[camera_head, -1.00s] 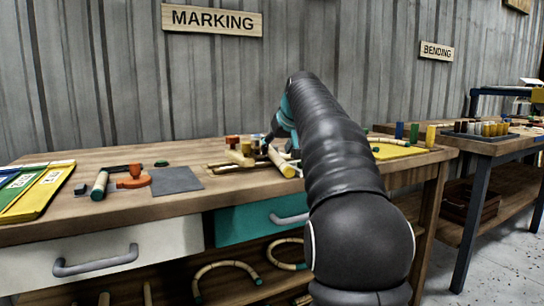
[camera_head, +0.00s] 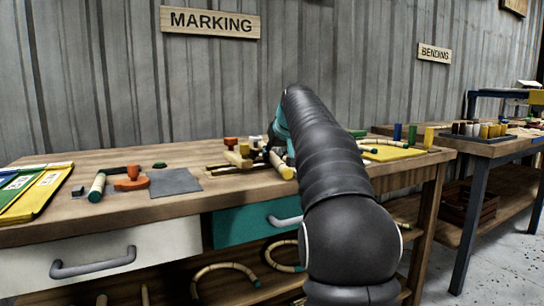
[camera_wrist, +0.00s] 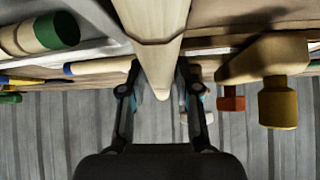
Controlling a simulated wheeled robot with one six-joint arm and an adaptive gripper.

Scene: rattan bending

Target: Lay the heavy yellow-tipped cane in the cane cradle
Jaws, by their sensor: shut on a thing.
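A thick pale cane (camera_head: 280,164) slants over the middle of the bench, its near end yellowish. In the wrist view the cane (camera_wrist: 152,35) runs between the two fingers of my gripper (camera_wrist: 160,92), which is shut on it. In the head view my arm mostly hides the gripper. A wooden fixture with blocks (camera_head: 238,159) stands just left of the cane. It shows in the wrist view as a wooden piece (camera_wrist: 262,58) with a yellow peg and an orange peg, apart from the cane. I cannot tell clearly which part is the cradle, or whether the cane touches it.
A green-ended cane (camera_head: 97,187), an orange tool (camera_head: 133,180) and a grey mat (camera_head: 174,181) lie to the left. A yellow mat (camera_head: 392,153) with canes is to the right. The wrist view also shows green-tipped (camera_wrist: 40,35) and blue-tipped (camera_wrist: 100,66) canes.

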